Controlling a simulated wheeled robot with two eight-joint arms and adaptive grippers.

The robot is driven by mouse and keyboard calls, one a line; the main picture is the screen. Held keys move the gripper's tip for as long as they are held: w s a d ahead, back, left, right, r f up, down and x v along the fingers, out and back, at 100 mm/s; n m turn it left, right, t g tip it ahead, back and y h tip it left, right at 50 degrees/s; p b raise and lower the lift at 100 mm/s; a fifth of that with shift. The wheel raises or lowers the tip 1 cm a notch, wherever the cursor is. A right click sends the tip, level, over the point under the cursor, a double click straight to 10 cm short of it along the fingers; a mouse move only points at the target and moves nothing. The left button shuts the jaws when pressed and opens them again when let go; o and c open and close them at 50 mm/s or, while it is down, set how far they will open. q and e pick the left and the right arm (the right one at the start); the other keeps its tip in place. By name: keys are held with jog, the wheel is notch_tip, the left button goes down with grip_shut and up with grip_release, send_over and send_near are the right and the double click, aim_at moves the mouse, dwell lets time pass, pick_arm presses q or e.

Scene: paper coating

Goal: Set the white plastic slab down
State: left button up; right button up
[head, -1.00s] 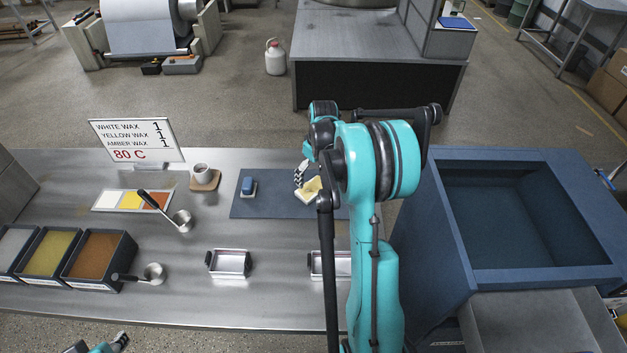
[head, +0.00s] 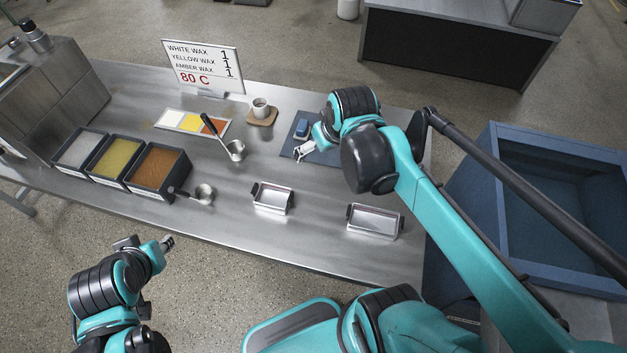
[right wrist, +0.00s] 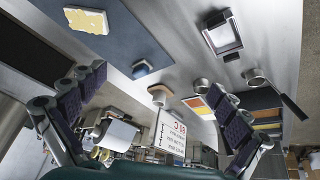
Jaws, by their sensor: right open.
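A pale slab with white edges and a ragged yellow top (right wrist: 86,20) lies flat on the blue-grey mat (right wrist: 130,38) in the right wrist view; no plainer white slab shows. It is apart from both fingers. In the head view my right arm hides it. My right gripper (right wrist: 158,82) is wide open and empty, its fingers spread left and right. In the head view the right gripper (head: 305,152) shows partly over the mat (head: 289,150). My left gripper (head: 167,243) hangs off the table's front edge, with nothing visible in it; its jaw gap is unclear.
A blue block (head: 301,128) stands on the mat. A cup (head: 260,109), two metal trays (head: 272,198) (head: 374,222), ladles (head: 236,150) (head: 204,194) and wax bins (head: 155,168) share the steel table. A blue bin (head: 487,170) stands at right.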

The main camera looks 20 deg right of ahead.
jog(key=s+a+f+t, duration=0.2)
jog(key=s+a, duration=0.4)
jog(key=shift+s+a+f+y, duration=0.2)
jog(key=shift+s+a+y, duration=0.1)
jog(key=shift+s, duration=0.1)
